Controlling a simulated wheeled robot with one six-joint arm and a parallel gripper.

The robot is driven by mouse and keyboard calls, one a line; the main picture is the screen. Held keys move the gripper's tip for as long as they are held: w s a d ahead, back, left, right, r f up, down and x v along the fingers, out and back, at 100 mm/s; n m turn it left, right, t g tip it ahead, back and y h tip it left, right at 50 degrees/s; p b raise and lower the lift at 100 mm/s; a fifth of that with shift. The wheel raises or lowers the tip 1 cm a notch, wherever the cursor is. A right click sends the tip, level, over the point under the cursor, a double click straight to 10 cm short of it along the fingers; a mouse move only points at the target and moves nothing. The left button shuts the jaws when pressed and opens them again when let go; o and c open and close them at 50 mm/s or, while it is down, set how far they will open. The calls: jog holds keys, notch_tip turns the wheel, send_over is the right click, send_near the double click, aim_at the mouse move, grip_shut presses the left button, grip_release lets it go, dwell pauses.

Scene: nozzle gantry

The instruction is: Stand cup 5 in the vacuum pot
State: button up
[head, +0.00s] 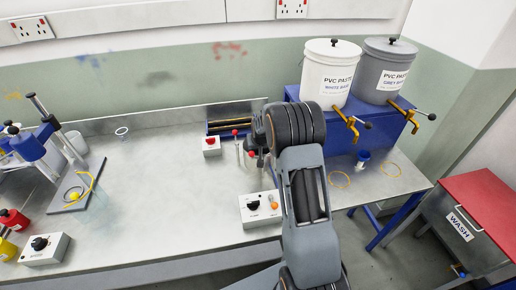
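I cannot read a number on any cup, so I cannot tell which is cup 5. A small blue and white cup-like item (361,158) stands on the bench, right of my arm and below the paste buckets. A small pale ring-shaped item (122,131) is at the back left of the bench; it may be a clear cup seen from above. I cannot pick out the vacuum pot for certain; a faint clear vessel (98,194) stands at the left. My gripper is mostly hidden behind my arm, near the bench's middle, so its fingers and anything held are not visible.
White (328,84) and grey (385,84) paste buckets with yellow taps stand on a blue stand. Control boxes (263,210) (44,249) sit along the front. A blue device (29,146) is left, a red WASH bin (485,200) right. The bench's left middle is clear.

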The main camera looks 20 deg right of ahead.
jog(key=shift+s+f+b, duration=0.2)
jog(key=shift+f+b, duration=0.4)
jog(key=shift+b, duration=0.05)
jog(key=o, duration=1.1)
jog(key=shift+s+f, duration=0.1)
jog(key=shift+f, duration=0.1)
jog(key=shift+c, duration=0.2)
jog(key=shift+r+p, duration=0.45)
jog(key=w+d+b+v, duration=0.1)
jog(key=v, duration=1.1)
jog(key=s+a+r+n, duration=0.1)
jog(key=s+a+r, duration=0.3)
jog(key=s, duration=0.3)
jog(key=s+a+r, duration=0.3)
jog(key=s+a, duration=0.1)
jog(key=s, duration=0.2)
jog(key=s+a+n, duration=0.1)
jog(key=s+a, duration=0.3)
jog(key=s, duration=0.9)
jog(key=shift+f+y, duration=0.2)
jog(key=shift+y, duration=0.2)
